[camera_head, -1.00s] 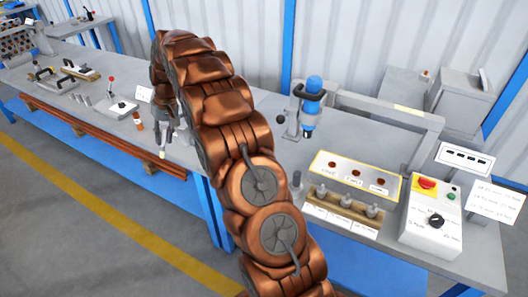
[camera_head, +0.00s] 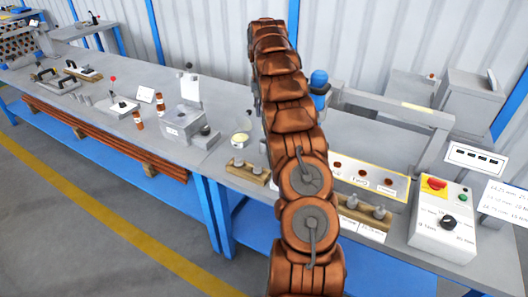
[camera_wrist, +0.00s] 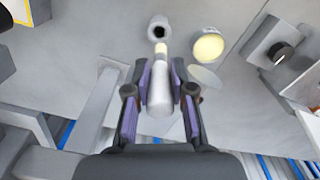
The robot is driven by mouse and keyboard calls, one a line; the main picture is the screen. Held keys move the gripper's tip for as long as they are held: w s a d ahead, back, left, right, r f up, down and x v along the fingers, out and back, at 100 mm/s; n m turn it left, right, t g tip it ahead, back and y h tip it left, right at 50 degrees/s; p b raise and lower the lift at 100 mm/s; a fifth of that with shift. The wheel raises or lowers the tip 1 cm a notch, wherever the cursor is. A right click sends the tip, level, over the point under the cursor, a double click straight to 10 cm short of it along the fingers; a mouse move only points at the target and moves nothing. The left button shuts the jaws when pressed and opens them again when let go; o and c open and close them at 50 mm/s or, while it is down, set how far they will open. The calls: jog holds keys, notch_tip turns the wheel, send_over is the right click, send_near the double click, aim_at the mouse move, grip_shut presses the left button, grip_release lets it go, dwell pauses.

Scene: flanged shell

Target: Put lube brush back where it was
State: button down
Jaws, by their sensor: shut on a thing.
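In the wrist view my gripper (camera_wrist: 160,78) is shut on the lube brush (camera_wrist: 159,98), a light grey handle with a pale yellow tip pointing away from my palm. The tip appears just short of a grey round holder (camera_wrist: 160,27) with a dark hole; I cannot tell its height above it. A cup of yellow grease (camera_wrist: 208,46) stands right of the holder, and it also shows in the head view (camera_head: 240,138). In the head view my own arm hides the gripper, brush and holder.
A pale disc (camera_wrist: 204,77) lies near the grease cup. A grey block with a dark knob (camera_wrist: 281,53) stands at the right. In the head view a wooden peg rack (camera_head: 247,171) is near the bench front, and a control box (camera_head: 441,222) is at the right.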

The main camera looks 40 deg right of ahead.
jog(key=shift+s+d+f, duration=0.1)
jog(key=shift+d+f, duration=0.05)
jog(key=shift+f, duration=0.15)
jog(key=shift+f+p, duration=1.3)
jog(key=shift+f, duration=3.45)
jog(key=shift+f, duration=0.1)
jog(key=c, duration=1)
grip_release()
notch_tip(320, 180, up, 11)
jog(key=b, duration=0.3)
jog(key=shift+r, duration=0.6)
